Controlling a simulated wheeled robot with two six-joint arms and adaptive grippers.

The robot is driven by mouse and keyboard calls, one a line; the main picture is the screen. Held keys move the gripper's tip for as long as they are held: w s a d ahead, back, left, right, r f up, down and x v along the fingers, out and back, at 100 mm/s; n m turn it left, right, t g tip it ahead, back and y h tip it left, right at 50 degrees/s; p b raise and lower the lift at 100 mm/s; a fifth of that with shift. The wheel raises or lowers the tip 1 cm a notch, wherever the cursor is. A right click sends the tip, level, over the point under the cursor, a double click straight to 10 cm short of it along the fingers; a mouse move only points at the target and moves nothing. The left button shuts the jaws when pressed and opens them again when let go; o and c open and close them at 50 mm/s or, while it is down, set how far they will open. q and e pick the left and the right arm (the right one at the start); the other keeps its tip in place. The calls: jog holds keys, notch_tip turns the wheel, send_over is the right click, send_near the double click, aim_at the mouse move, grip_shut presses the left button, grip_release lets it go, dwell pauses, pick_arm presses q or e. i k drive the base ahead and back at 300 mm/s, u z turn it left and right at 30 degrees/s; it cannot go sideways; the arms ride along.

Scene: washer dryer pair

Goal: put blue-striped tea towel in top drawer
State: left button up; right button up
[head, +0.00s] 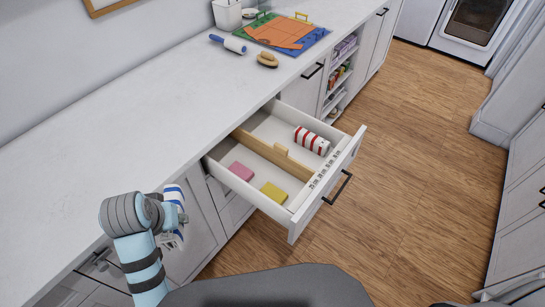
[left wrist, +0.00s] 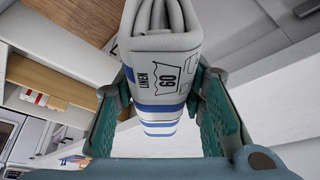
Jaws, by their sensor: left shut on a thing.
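The blue-striped tea towel (head: 172,222) is a white rolled or folded bundle with blue bands. My left gripper (head: 176,215) is shut on it beside the counter's front edge, left of the drawer in the head view. In the left wrist view the towel (left wrist: 165,70) sits between the gripper's two teal fingers and shows a "LINEN 60" wash mark. The open top drawer (head: 247,203) has a wooden divider (head: 270,157). A pink block and a yellow block lie in its near compartment. A red-striped white roll (head: 311,141) lies in the far compartment. My right gripper is out of view.
The pale counter (head: 120,125) runs along the wall. A lint roller (head: 229,44), a brush (head: 267,60) and a coloured board (head: 288,33) lie at its far end. Wooden floor (head: 385,215) is free right of the drawer.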

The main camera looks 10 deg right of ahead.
aim_at(298, 159)
jog(key=z, duration=1.75)
jog(key=i, duration=3.1)
jog(key=u, duration=3.15)
